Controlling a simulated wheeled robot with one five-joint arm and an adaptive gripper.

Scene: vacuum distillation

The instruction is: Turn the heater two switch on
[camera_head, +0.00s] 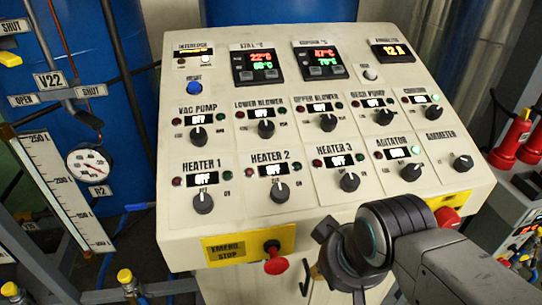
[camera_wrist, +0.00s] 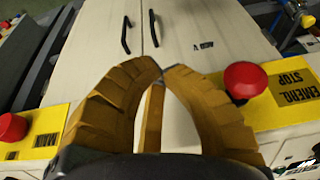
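The heater 2 switch (camera_head: 279,192) is a round black knob on the sloped white control panel (camera_head: 235,211), between the heater 1 and heater 3 knobs. The small display (camera_head: 272,170) above it appears to read OFF, with a red lamp at its left and a green one at its right. My gripper (camera_wrist: 160,75) shows in the wrist view with its yellow-brown fingertips meeting and nothing between them. In the head view my wrist is in front of the panel's lower right edge, right of and below the heater 2 knob, apart from it. The fingers are not clear there.
The heater 1 knob (camera_head: 202,203) and heater 3 knob (camera_head: 349,181) flank it closely. A red emergency stop button (camera_head: 276,261) projects from the panel front below. Cabinet doors with dark handles (camera_wrist: 126,36) show in the wrist view. A pressure gauge (camera_head: 89,161) is at left.

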